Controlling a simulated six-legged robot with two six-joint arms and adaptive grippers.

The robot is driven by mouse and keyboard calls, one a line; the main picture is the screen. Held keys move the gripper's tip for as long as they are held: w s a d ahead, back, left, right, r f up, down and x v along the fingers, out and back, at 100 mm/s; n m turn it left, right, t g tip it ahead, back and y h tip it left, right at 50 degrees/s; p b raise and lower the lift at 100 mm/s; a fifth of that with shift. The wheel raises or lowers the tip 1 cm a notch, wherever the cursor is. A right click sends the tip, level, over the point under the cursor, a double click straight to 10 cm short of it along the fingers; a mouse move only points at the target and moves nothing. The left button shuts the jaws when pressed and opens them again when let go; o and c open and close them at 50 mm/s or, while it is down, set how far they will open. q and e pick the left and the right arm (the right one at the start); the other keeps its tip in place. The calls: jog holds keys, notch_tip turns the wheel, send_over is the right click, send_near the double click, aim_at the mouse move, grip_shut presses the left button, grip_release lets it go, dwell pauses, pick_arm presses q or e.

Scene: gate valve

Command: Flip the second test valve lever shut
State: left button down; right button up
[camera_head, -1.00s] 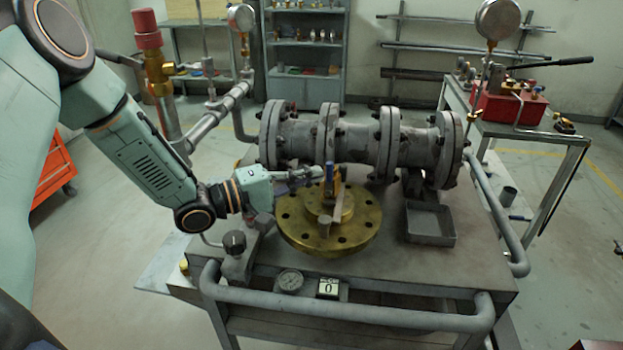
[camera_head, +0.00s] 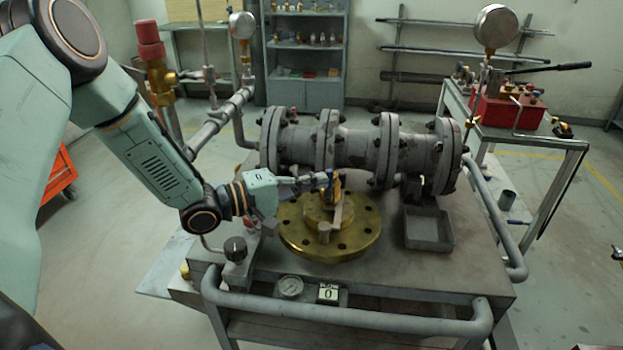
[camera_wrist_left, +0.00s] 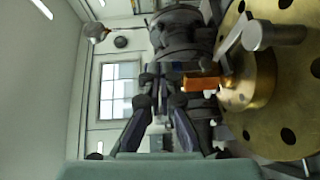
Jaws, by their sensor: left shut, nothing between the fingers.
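A round brass flange (camera_head: 365,243) lies on the bench, with a raised hub (camera_head: 312,213) in its middle. In the left wrist view the brass flange (camera_wrist_left: 305,135) is at the right, with an orange lever piece (camera_wrist_left: 202,83) sticking out towards the fingers. My left gripper (camera_head: 320,181) is shut and empty. The fingers also show in the left wrist view (camera_wrist_left: 162,88). My right gripper is out of view.
A grey flanged pipe body (camera_head: 355,148) lies behind the brass flange. A grey tray (camera_head: 430,228) is to the right. A knob block (camera_head: 235,250), a gauge (camera_head: 289,287) and a counter (camera_head: 327,292) sit in front. A grey rail (camera_head: 350,317) runs along the bench's front edge.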

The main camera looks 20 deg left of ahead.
pick_arm(q)
jog(key=d+m+g+y+p, duration=0.1)
jog(key=y+p, duration=0.1)
jog(key=p, duration=0.2)
jog(key=d+m+g+y+p, duration=0.1)
jog(key=d+y+p, duration=0.1)
jog(key=p, duration=0.2)
jog(key=w+d+m+g+y+p, duration=0.1)
jog(key=d+m+g+y+p, duration=0.1)
jog(key=p, duration=0.2)
jog(key=shift+r+y+p, duration=0.3)
jog(key=shift+y+p, duration=0.05)
jog(key=shift+y, duration=0.05)
jog(key=shift+w+d+f+m+g+y+p, duration=0.15)
jog(key=shift+w+d+f+g+y+p, duration=0.1)
jog(key=shift+d+f+y+p, duration=0.3)
jog(key=shift+w+d+f+m+g+y+p, duration=0.2)
jog(key=shift+d+f+y+p, duration=0.15)
jog(key=shift+d+f, duration=0.2)
jog(key=shift+r, duration=0.15)
jog(key=shift+r+p, duration=0.75)
jog(key=shift+p, duration=0.05)
